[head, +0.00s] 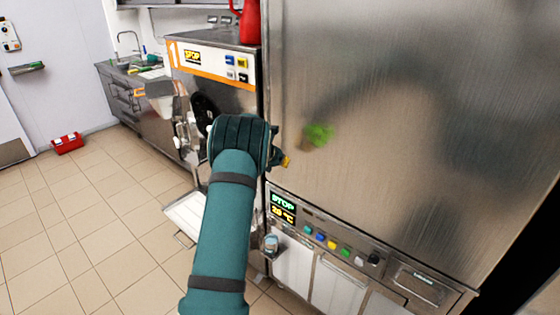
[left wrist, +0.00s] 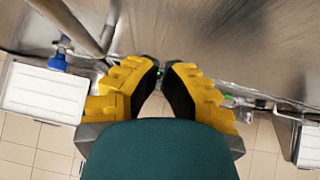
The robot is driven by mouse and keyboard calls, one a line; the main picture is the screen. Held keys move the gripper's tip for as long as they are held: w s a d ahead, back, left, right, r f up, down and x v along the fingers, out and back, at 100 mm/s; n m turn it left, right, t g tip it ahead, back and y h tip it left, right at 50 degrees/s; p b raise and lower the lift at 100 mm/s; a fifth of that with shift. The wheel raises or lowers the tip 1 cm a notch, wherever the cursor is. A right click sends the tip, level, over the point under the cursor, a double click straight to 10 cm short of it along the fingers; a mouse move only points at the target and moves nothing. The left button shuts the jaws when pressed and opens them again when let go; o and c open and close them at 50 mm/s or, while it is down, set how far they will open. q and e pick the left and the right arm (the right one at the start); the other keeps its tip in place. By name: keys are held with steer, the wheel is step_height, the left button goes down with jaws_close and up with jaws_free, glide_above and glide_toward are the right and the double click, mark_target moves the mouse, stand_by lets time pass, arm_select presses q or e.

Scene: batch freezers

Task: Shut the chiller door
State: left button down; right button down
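The chiller door (head: 420,110) is a large brushed-steel panel filling the right of the head view. It stands upright above a control strip; whether it is fully shut cannot be told. My left gripper (head: 283,160) is beside the door's left edge, and my teal arm hides most of it. In the left wrist view, the yellow fingers with black pads (left wrist: 162,72) have tips close together, with a narrow gap and nothing visible between them. Contact with the door cannot be told. My right gripper is not in view.
A control strip (head: 345,250) with coloured buttons and a display is below the door. A batch freezer (head: 215,65) with a red jug (head: 249,22) on top stands to the left. A red toolbox (head: 67,143) is on the floor; the tiled floor at left is clear.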

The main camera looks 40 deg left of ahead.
arm_select(q)
steer(key=a+v, duration=0.1)
steer(key=v, duration=0.8)
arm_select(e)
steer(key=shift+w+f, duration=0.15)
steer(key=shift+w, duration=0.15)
arm_select(q)
steer(key=shift+s, duration=0.1)
